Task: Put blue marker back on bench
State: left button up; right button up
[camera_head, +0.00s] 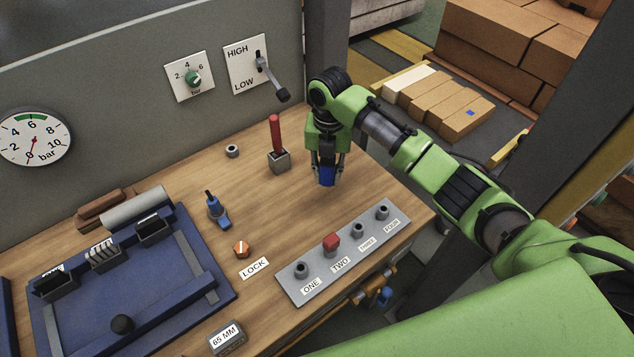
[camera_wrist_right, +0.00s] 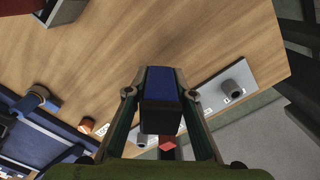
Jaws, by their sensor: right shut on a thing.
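In the wrist view, the marker (camera_wrist_right: 160,84) sits between both fingers. My right gripper (camera_head: 327,168) points down and is shut on it, over the right part of the wooden bench (camera_head: 300,190). I cannot tell whether the marker touches the bench top. My left gripper is not in view.
A grey strip (camera_head: 345,252) labelled ONE to FOUR, with a red block (camera_head: 331,240) at TWO, lies in front of the gripper. Bare bench surrounds the marker.

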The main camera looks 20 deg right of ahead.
aim_at(318, 196)
jog(key=a+f, duration=0.1)
jog(key=w+a+f, duration=0.1)
jog(key=f, duration=0.1)
jog(key=shift+a+p, duration=0.2)
jog(key=shift+p, duration=0.1)
notch_tip(318, 196, down, 2)
jog(key=shift+f, duration=0.2)
jog(key=shift+d+f, duration=0.1)
jog(key=shift+f, duration=0.25)
jog(key=shift+f, duration=0.1)
jog(key=o, duration=0.9)
